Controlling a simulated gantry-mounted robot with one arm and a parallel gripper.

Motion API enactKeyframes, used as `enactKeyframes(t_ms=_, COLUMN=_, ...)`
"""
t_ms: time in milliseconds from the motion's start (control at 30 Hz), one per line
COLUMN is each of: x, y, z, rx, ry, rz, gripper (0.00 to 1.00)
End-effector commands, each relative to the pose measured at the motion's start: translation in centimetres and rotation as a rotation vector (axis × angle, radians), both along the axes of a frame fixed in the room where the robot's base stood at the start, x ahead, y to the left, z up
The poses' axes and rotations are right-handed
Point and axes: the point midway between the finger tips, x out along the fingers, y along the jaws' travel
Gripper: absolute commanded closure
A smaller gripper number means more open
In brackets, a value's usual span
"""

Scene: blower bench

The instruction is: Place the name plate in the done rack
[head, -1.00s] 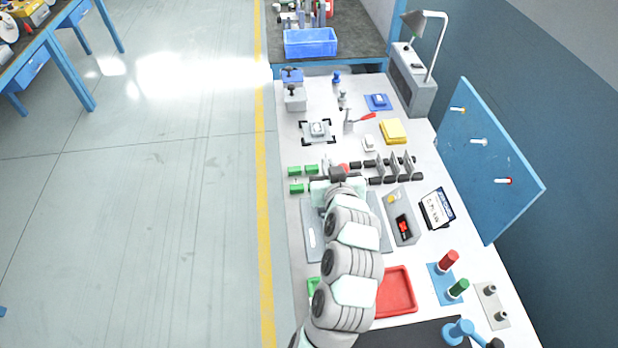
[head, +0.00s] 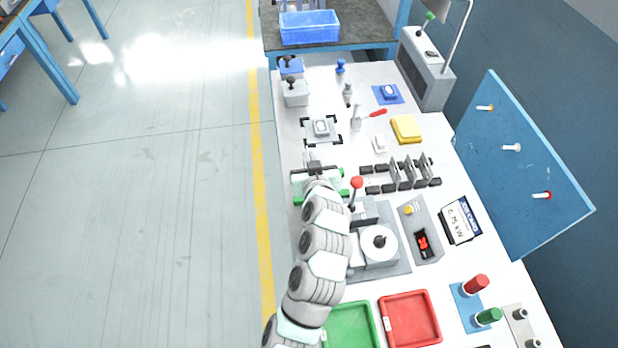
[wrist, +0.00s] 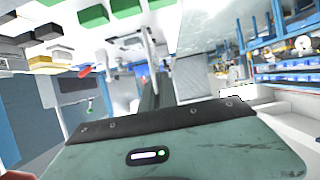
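My gripper (head: 314,169) is at the left side of the bench, just above the pairs of green blocks (head: 298,190) that look like the done rack. In the wrist view the green blocks (wrist: 92,16) are at the top edge, beyond the fingers. The fingers are close together around a thin grey piece (wrist: 151,48), seen nearly edge-on, which looks like the name plate. In the head view only a small grey part of it (head: 312,157) shows beyond the gripper. My arm and gripper hide the middle of the green rack.
A black-block rack (head: 402,172) with upright grey plates stands right of the green one. A lever with a red knob (head: 357,182) rises close to my arm's right. A fixture (head: 321,128) lies behind. Green (head: 352,325) and red (head: 410,318) trays are in front.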

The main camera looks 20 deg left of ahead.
Motion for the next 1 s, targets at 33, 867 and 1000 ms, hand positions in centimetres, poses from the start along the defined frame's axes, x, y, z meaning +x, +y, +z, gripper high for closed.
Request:
enactKeyframes(t_ms=33, x=0.0, y=-0.1, z=-1.5, rx=-0.001, ry=0.002, rz=-0.001, gripper=1.0)
enactKeyframes(t_ms=867, x=0.1, y=-0.1, z=-8.4, rx=0.0, ry=-0.003, rz=-0.001, gripper=1.0)
enactKeyframes(t_ms=1000, x=0.1, y=0.0, z=-8.9, rx=-0.001, ry=-0.003, rz=0.0, gripper=1.0)
